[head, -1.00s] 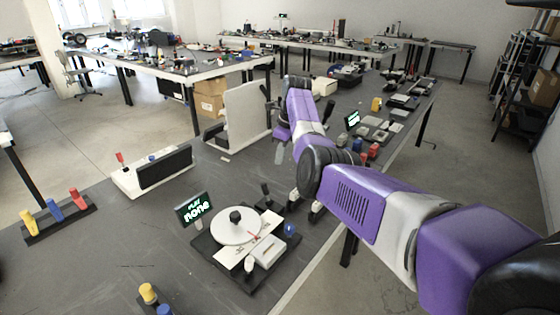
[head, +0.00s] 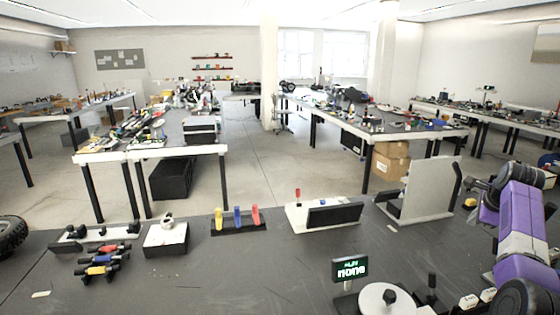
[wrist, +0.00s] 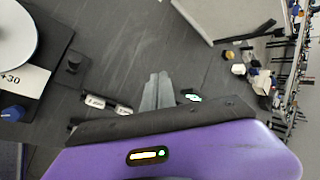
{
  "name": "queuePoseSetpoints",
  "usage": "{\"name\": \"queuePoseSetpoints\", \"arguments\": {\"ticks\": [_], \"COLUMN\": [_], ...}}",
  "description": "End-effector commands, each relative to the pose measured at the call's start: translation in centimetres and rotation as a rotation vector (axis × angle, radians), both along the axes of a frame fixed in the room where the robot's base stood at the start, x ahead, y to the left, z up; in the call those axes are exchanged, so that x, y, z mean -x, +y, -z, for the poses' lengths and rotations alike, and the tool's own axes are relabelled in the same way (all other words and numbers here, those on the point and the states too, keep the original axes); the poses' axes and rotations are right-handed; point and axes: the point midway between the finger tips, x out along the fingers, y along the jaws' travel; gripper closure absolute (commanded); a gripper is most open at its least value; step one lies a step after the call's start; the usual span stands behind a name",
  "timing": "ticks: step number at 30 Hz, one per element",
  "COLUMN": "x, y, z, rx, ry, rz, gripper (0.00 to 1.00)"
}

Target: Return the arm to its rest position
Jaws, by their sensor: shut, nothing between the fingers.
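My gripper (wrist: 157,92) shows in the wrist view as two grey fingers lying together, shut, with nothing between them. It points over the dark tabletop (wrist: 130,50) and appears clear of the things around it. The lower part of the arm is cut off by the frame.
A turntable-like device (head: 385,298) and a small screen reading "none" (head: 350,268) stand near the front.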

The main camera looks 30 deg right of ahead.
Motion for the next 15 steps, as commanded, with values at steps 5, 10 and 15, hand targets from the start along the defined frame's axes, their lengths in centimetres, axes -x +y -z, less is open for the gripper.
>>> {"name": "queuePoseSetpoints", "arguments": {"ticks": [5,10,15], "x": [-0.9,-1.6,-1.7], "y": [-0.1,2.7,8.1], "z": [1.5,3.9,6.3], "rx": [0.299,0.584,0.855], "ry": [0.032,0.101,0.181], "rz": [-0.157,-0.313,-0.470], "gripper": [1.00,1.00,1.00]}}
